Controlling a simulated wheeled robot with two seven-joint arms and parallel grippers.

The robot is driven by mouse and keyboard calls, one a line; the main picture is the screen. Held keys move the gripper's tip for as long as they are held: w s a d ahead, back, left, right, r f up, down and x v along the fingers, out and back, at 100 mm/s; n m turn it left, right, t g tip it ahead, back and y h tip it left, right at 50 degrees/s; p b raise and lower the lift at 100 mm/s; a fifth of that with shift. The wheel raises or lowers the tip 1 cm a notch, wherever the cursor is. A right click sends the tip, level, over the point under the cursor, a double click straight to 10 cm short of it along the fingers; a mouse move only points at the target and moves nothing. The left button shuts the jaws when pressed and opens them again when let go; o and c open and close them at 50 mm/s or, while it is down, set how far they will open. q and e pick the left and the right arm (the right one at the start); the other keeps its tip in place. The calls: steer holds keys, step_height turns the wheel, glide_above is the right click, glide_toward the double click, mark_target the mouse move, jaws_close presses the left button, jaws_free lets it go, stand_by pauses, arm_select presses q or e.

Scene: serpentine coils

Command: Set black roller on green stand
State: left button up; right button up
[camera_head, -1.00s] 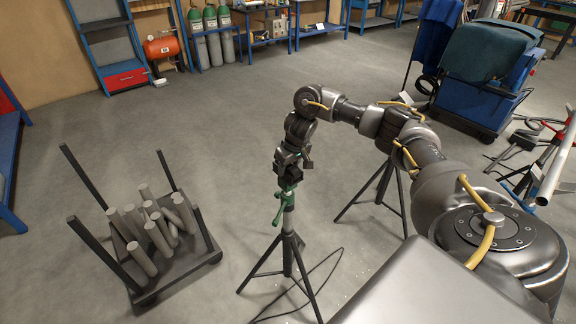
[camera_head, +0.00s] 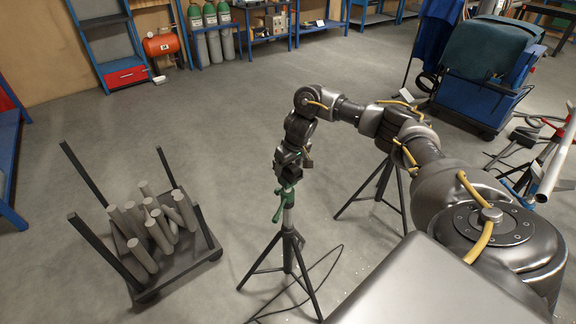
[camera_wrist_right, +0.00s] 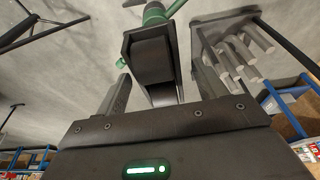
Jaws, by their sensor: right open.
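The green stand (camera_head: 287,196) is a tripod with a green head, standing upright in front of me. Its green head also shows at the top of the right wrist view (camera_wrist_right: 155,13). The black roller (camera_wrist_right: 152,62) sits in a dark bracket at that head, just beyond my gripper's palm. My right gripper (camera_head: 289,170) is open and points down over the stand's head. In the head view the roller is hard to tell from the gripper. My left gripper is not in view.
A dark cart (camera_head: 182,270) with corner posts and several grey cylinders (camera_head: 150,225) stands to the left. A second tripod (camera_head: 384,185) stands behind my right arm. A cable lies by the green stand's feet. The floor between the cart and the stand is clear.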

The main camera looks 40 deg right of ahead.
steer(key=shift+r, duration=0.35)
steer(key=p+v, duration=0.2)
steer(key=v, duration=0.8)
steer(key=shift+s, duration=0.1)
steer(key=shift+a, duration=0.1)
